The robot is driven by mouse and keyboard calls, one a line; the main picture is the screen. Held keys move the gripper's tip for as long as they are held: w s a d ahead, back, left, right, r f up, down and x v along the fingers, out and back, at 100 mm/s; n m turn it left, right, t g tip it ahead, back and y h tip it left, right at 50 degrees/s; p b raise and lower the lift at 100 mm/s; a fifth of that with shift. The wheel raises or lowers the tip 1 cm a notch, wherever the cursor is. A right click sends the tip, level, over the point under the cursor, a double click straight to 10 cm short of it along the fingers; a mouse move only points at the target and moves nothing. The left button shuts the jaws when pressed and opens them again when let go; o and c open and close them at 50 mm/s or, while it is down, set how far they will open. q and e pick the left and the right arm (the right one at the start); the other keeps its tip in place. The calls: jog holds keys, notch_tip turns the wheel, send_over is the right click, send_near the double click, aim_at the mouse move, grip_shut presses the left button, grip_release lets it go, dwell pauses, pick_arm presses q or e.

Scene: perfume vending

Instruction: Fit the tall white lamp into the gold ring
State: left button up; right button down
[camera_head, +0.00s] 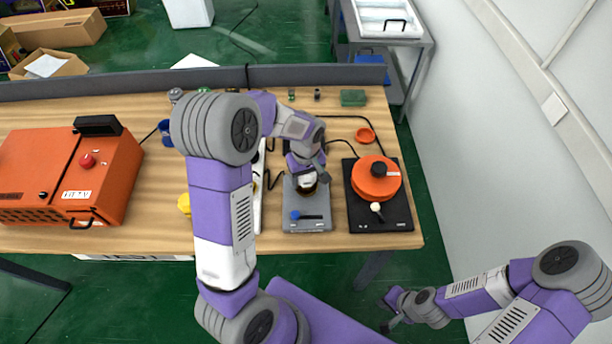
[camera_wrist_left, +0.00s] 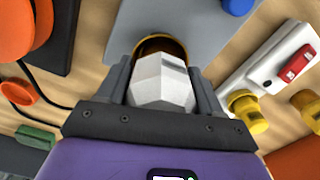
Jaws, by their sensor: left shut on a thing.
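My left gripper (camera_wrist_left: 162,95) is shut on the white lamp (camera_wrist_left: 162,80), a faceted white piece between its two fingers in the left wrist view. The gold ring (camera_wrist_left: 150,44) shows as a dark gold rim just beyond the lamp's end, on the grey plate (camera_wrist_left: 190,20). The lamp overlaps the ring in this view; whether it sits inside cannot be told. In the head view, my left gripper (camera_head: 307,184) is low over the grey plate (camera_head: 308,224), and the ring is mostly hidden. My right gripper (camera_head: 390,311) is off the table at the lower right, too small to read.
A black plate with an orange disc (camera_head: 374,181) stands right of the grey plate, which has a blue-knobbed lever (camera_head: 297,215). A power strip (camera_wrist_left: 270,62) with a red switch and yellow plugs is beside the plate. A large orange box (camera_head: 62,175) fills the table's left.

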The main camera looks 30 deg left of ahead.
pick_arm(q)
jog(key=shift+f, duration=0.25)
jog(key=o, duration=1.2)
jog(key=shift+r, duration=0.1)
notch_tip(320, 180, up, 7)
jog(key=shift+r+p, duration=0.2)
jog(key=shift+p, duration=0.25)
